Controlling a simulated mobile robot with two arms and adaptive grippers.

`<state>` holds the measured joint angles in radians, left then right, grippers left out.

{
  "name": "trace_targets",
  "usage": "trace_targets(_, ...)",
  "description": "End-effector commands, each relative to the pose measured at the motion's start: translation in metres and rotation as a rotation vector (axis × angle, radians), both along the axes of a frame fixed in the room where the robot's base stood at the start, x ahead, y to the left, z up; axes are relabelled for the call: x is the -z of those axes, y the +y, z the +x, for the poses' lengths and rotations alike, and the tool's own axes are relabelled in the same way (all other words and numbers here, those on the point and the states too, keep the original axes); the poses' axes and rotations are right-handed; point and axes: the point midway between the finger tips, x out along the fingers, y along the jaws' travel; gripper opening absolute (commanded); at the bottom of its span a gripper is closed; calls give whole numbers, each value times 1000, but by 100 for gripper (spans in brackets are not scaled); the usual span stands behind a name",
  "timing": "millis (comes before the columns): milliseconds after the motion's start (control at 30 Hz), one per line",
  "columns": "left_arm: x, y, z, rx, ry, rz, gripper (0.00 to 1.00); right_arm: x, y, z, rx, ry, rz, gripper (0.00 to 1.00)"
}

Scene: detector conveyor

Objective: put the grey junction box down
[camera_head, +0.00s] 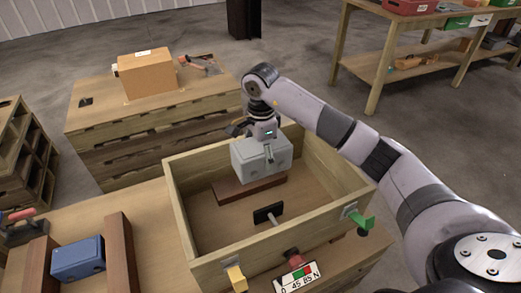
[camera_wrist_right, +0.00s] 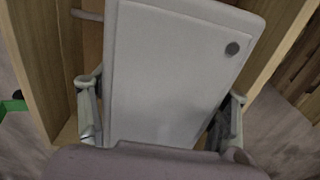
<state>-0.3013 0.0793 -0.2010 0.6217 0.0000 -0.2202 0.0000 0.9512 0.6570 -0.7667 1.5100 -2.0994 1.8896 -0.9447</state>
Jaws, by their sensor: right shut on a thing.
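The grey junction box (camera_head: 258,158) is over the inside of the open wooden crate (camera_head: 178,205), near its back wall. My right gripper (camera_head: 264,138) is above the box and shut on it. In the right wrist view the box (camera_wrist_right: 165,70) fills the middle, with a finger of the gripper (camera_wrist_right: 160,108) on each side. A brown wooden block (camera_head: 250,188) lies on the crate floor just below the box. I cannot tell whether the box touches it. My left gripper is not in view.
A black part (camera_head: 268,213) stands on the crate floor towards the front. A blue box (camera_head: 78,260) lies between wooden blocks at left. A cardboard box (camera_head: 147,75) stands on the pallet stack behind.

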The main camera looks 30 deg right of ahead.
Motion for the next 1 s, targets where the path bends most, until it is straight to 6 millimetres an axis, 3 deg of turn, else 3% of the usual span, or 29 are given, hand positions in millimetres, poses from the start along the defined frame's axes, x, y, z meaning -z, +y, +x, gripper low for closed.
trace_targets(333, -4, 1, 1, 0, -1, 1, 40, 72, 1, 1, -1, -2, 4, 9)
trace_targets(667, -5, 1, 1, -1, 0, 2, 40, 96, 1, 2, -1, -6, 3, 9)
trace_targets(1000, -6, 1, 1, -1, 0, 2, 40, 134, 1, 1, -1, -5, 3, 9)
